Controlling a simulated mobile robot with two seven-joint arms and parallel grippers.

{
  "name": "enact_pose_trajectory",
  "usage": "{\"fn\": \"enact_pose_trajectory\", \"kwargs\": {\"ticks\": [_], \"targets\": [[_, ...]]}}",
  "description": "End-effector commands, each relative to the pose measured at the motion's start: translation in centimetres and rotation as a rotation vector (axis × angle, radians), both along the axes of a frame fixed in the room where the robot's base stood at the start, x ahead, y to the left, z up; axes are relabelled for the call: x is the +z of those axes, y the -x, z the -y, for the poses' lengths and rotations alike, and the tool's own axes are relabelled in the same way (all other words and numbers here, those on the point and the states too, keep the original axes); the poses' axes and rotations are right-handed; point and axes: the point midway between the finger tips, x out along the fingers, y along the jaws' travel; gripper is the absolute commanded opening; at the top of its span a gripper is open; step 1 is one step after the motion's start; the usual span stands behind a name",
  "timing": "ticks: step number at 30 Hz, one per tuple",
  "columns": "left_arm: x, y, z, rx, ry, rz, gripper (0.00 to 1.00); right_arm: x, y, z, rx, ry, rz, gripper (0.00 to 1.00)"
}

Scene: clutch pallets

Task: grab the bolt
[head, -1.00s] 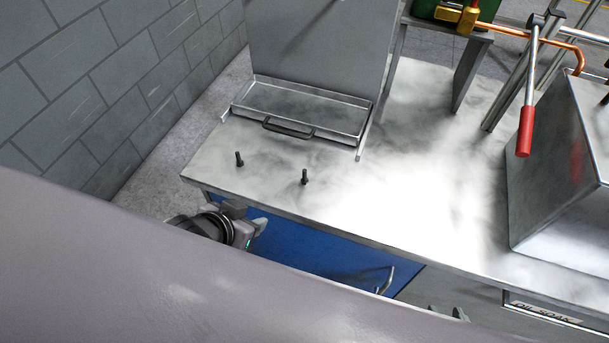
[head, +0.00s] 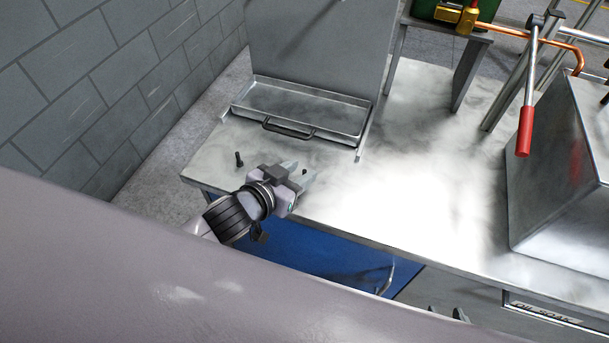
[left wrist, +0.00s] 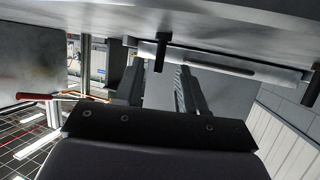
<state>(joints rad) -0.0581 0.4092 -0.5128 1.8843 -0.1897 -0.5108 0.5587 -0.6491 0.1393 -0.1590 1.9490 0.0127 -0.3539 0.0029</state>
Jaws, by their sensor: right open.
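Two dark bolts stand upright on the metal bench. One bolt (head: 239,159) is to the left of my left gripper (head: 300,172), clear of it. The top of the other bolt (head: 305,171) shows at the fingertips of my left gripper, its lower part hidden. In the left wrist view, which is upside down, a bolt (left wrist: 161,50) shows in the gap between the two parted fingers (left wrist: 158,88), with space on both sides. My left gripper is open. Only the fingertips of my right gripper (head: 449,312) show at the bottom edge, apart and empty, below the bench front.
A shallow metal tray (head: 350,132) with a dark handle lies behind the bolts, before an upright grey panel. A red-handled lever (head: 525,130) and a metal box (head: 560,180) stand at the right. The bench middle (head: 410,180) is clear. A brick wall is at the left.

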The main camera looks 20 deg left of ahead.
Motion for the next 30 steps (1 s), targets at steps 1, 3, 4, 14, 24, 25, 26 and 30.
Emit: {"fn": "enact_pose_trajectory", "kwargs": {"ticks": [1,3,4,14,24,25,26,30], "targets": [[-0.2,-0.6,0.3,0.0,0.0,0.001,0.4,0.0,0.0,0.0,0.0,0.0,0.0,0.43],[-0.7,-1.4,0.7,0.001,0.002,0.0,0.4,0.0,0.0,0.0,0.0,0.0,0.0,0.43],[-0.8,-1.7,0.8,0.0,0.001,0.001,0.4,0.0,0.0,0.0,0.0,0.0,0.0,0.43],[-1.7,-3.5,1.4,0.0,0.001,0.0,0.4,-0.2,0.0,0.0,0.0,0.0,0.0,0.43],[-1.7,-3.4,1.4,0.0,0.001,0.0,0.0,-0.2,0.0,0.0,0.001,0.001,0.0,0.43],[-1.7,-3.4,1.4,0.0,0.001,0.0,0.0,-0.2,0.0,0.0,0.001,0.001,0.0,0.43],[-1.7,-3.4,1.4,0.0,0.001,0.0,0.0,-0.2,0.0,0.0,0.0,0.0,0.0,0.43],[-1.7,-3.4,1.4,0.0,0.001,0.0,0.0,-0.2,0.0,0.0,0.0,0.0,0.0,0.43]]}}
